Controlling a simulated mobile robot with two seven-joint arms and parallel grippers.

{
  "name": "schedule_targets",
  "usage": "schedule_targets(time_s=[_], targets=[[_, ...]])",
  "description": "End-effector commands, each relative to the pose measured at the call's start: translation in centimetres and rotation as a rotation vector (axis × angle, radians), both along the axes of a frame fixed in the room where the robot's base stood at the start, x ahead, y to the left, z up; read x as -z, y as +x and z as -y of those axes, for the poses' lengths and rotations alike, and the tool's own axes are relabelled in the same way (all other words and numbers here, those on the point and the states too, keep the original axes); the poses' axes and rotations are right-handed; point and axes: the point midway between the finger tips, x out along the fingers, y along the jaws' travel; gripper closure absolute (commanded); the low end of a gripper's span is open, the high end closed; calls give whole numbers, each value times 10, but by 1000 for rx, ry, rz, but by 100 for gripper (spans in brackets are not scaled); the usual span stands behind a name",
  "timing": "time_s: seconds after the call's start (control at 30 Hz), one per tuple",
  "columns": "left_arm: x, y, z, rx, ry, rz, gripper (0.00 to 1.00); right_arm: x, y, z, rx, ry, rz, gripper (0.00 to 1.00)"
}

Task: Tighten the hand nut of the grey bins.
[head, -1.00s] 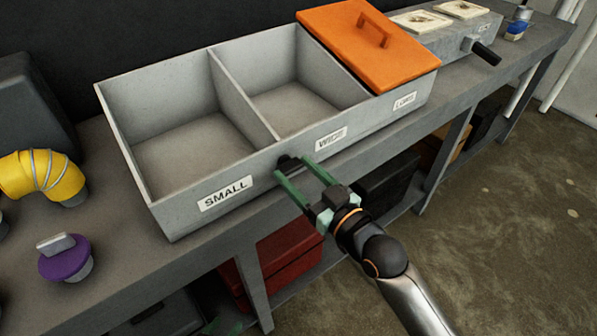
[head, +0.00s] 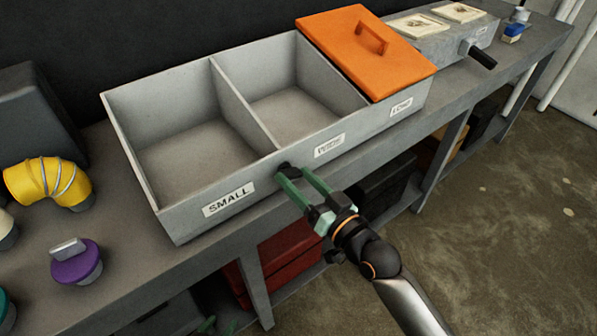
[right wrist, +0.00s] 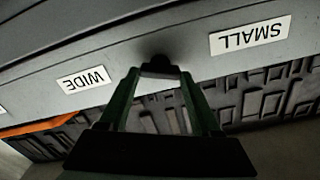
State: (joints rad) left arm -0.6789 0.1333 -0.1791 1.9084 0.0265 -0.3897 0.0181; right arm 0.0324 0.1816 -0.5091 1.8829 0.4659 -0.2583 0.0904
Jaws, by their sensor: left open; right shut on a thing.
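The grey bins (head: 180,226) are a long open box on the bench, with compartments labelled SMALL, WIDE and LONG. An orange lid covers the LONG compartment. The hand nut (head: 284,168) is a small dark knob on the front wall between the SMALL and WIDE labels, mostly hidden by my fingers. My right gripper (head: 297,180) is shut on it. In the right wrist view the dark nut (right wrist: 160,66) sits between the green fingertips (right wrist: 160,78), against the bin front. My left gripper (head: 219,326) barely shows at the bottom edge, its green fingertips apart, below the bench top and touching nothing visible.
The orange lid (head: 350,60) has a raised handle. A yellow elbow duct (head: 48,183) and a purple-capped piece (head: 76,262) stand on the bench at left. A grey box with a black handle (head: 482,58) stands at the far right. Red bins (head: 285,265) sit on the lower shelf.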

Motion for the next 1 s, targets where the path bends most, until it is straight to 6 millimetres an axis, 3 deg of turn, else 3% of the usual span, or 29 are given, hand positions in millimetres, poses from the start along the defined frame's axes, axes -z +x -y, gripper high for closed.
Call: schedule_targets(time_s=[0.33, 1.0], targets=[[-25, 0, 3, 1, -5, 1, 50, -1, 1, 1, 0, 267, -197, 91], [-40, 0, 4, 3, -6, 0, 50, 3, 2, 2, 1, 770, -558, 91]])
